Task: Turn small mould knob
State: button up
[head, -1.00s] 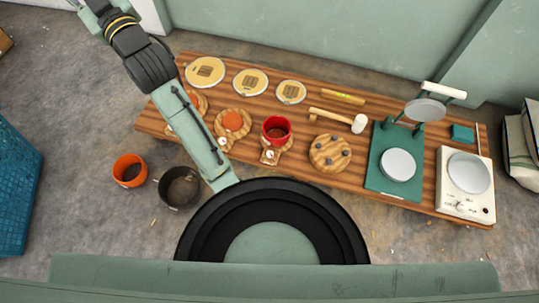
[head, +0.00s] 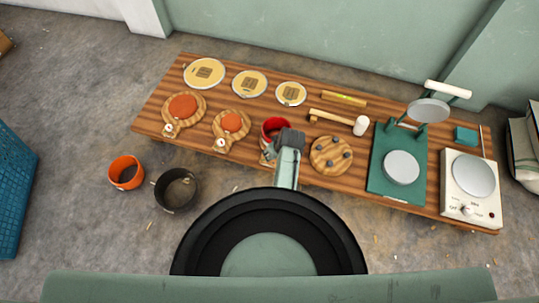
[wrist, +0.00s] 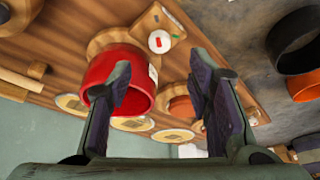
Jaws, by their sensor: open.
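The small wooden mould (wrist: 113,40) carries a red cup-shaped shell (wrist: 112,72). Its handle bears a round white knob (wrist: 159,41), with red and green marks around it. In the wrist view my gripper (wrist: 163,72) is open and empty, its two dark-padded fingers apart, with the knob seen beyond the gap between them. The left finger overlaps the red shell in the picture; I cannot tell whether they touch. In the head view the red shell (head: 272,126) is partly hidden by my arm, which also hides the knob and the fingertips.
Two larger wooden moulds with orange discs (head: 183,106) (head: 232,122) sit to the left. A pegged round board (head: 325,155), a mallet (head: 360,125) and a green press (head: 380,185) are to the right. Orange (head: 126,172) and black (head: 176,190) pots stand on the floor.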

jog(key=b+x, duration=0.1)
jog(key=x, duration=0.9)
jog(key=shift+w+a, duration=0.1)
jog(key=shift+w, duration=0.05)
jog(key=shift+c, duration=0.2)
grip_shut()
